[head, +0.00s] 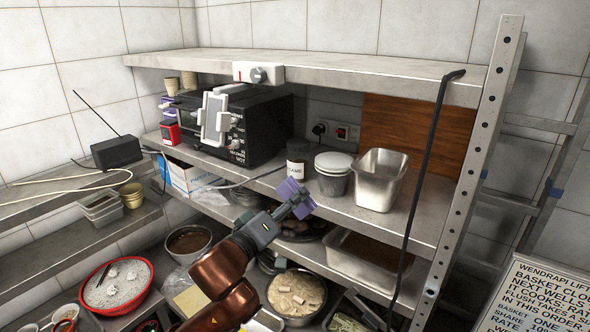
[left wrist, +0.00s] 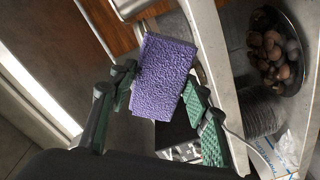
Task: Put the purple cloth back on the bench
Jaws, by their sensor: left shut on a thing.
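The purple cloth (head: 294,194) is a folded, textured block, held up in front of the middle steel shelf. My left gripper (head: 286,211) is shut on it. In the left wrist view the cloth (left wrist: 163,75) sits tilted between the two green-padded fingers of my left gripper (left wrist: 157,105) and sticks out past their tips. Whether it touches the shelf edge behind it is unclear. A low steel bench (head: 97,240) runs along the left wall. My right gripper does not show clearly in either view.
The middle shelf (head: 411,222) holds a black microwave (head: 262,125), a dark jar (head: 299,158), stacked lidded tubs (head: 333,174) and a steel pan (head: 380,179). A black cable (head: 432,150) hangs before it. Food bowls, including a red-rimmed one (head: 117,286), stand below.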

